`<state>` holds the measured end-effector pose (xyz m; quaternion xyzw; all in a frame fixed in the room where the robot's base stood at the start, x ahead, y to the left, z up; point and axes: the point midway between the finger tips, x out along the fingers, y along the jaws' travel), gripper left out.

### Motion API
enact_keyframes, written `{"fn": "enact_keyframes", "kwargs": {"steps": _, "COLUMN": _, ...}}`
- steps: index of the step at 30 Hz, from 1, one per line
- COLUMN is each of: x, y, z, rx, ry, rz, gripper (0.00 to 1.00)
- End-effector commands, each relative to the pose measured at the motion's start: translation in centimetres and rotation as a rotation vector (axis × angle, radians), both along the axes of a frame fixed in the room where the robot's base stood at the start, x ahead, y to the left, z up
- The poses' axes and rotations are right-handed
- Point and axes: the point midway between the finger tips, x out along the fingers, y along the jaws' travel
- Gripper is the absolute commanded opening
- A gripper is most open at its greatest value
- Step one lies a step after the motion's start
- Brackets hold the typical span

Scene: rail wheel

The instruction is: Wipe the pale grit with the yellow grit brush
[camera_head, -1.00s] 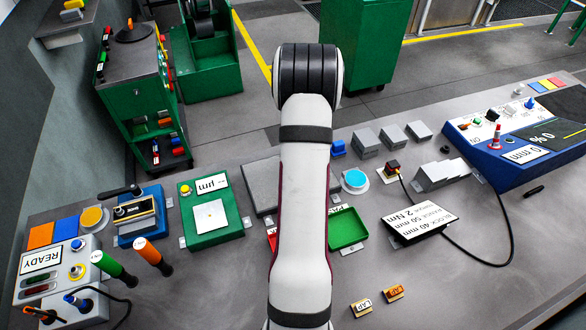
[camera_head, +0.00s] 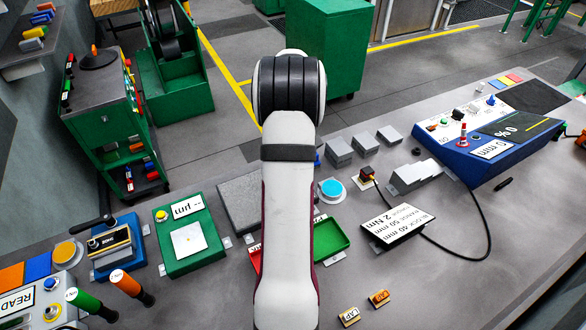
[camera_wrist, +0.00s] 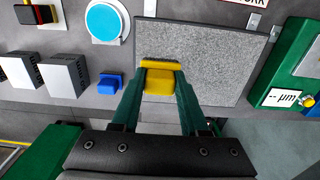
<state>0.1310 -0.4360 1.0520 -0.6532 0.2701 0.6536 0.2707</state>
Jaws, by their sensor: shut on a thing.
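The yellow grit brush (camera_wrist: 160,82) is between the green fingers of my gripper (camera_wrist: 160,88) in the wrist view. The gripper is shut on it. The brush shows over the edge part of the speckled grey plate (camera_wrist: 205,45); I cannot tell whether it touches the plate. The plate also shows in the head view (camera_head: 236,198), partly behind my arm. My arm hides the gripper and brush there. No pale grit can be told apart from the plate's speckle.
In the wrist view a blue disc (camera_wrist: 107,21), a small blue block (camera_wrist: 109,82) and grey blocks (camera_wrist: 64,76) lie left of the plate. A green gauge box (camera_wrist: 292,70) stands to its right. In the head view red and green trays (camera_head: 330,240) sit beside my arm.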

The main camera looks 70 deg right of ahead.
Motion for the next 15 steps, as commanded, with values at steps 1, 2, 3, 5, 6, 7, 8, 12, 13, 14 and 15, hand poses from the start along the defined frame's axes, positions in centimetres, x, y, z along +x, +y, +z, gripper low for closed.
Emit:
{"fn": "enact_keyframes", "kwargs": {"steps": 1, "x": 0.0, "y": 0.0, "z": 0.5, "rx": -0.002, "ry": -0.001, "rz": 0.0, "gripper": 0.0}}
{"fn": "enact_keyframes", "kwargs": {"steps": 2, "x": 0.0, "y": -0.1, "z": 0.8, "rx": -0.003, "ry": -0.001, "rz": 0.001, "gripper": 0.0}}
{"fn": "enact_keyframes", "kwargs": {"steps": 3, "x": 0.0, "y": -0.1, "z": 1.1, "rx": -0.003, "ry": -0.001, "rz": 0.0, "gripper": 0.0}}
{"fn": "enact_keyframes", "kwargs": {"steps": 5, "x": 0.0, "y": -0.1, "z": 1.7, "rx": -0.004, "ry": -0.001, "rz": 0.001, "gripper": 0.0}}
{"fn": "enact_keyframes", "kwargs": {"steps": 6, "x": 0.0, "y": -0.1, "z": 2.0, "rx": -0.003, "ry": 0.0, "rz": 0.0, "gripper": 0.0}}
{"fn": "enact_keyframes", "kwargs": {"steps": 7, "x": 0.0, "y": -0.1, "z": 2.2, "rx": -0.002, "ry": -0.001, "rz": 0.0, "gripper": 0.0}}
{"fn": "enact_keyframes", "kwargs": {"steps": 8, "x": 0.0, "y": -0.1, "z": 2.4, "rx": -0.003, "ry": 0.0, "rz": 0.0, "gripper": 0.0}}
{"fn": "enact_keyframes", "kwargs": {"steps": 12, "x": 0.0, "y": 0.0, "z": 2.9, "rx": -0.001, "ry": 0.0, "rz": 0.0, "gripper": 0.0}}
{"fn": "enact_keyframes", "kwargs": {"steps": 13, "x": 0.0, "y": 0.0, "z": 2.9, "rx": -0.001, "ry": -0.001, "rz": 0.0, "gripper": 0.0}}
{"fn": "enact_keyframes", "kwargs": {"steps": 14, "x": 0.0, "y": 0.0, "z": 2.9, "rx": -0.001, "ry": -0.001, "rz": 0.0, "gripper": 0.0}}
{"fn": "enact_keyframes", "kwargs": {"steps": 15, "x": 0.0, "y": 0.0, "z": 2.9, "rx": -0.001, "ry": -0.001, "rz": 0.0, "gripper": 0.0}}
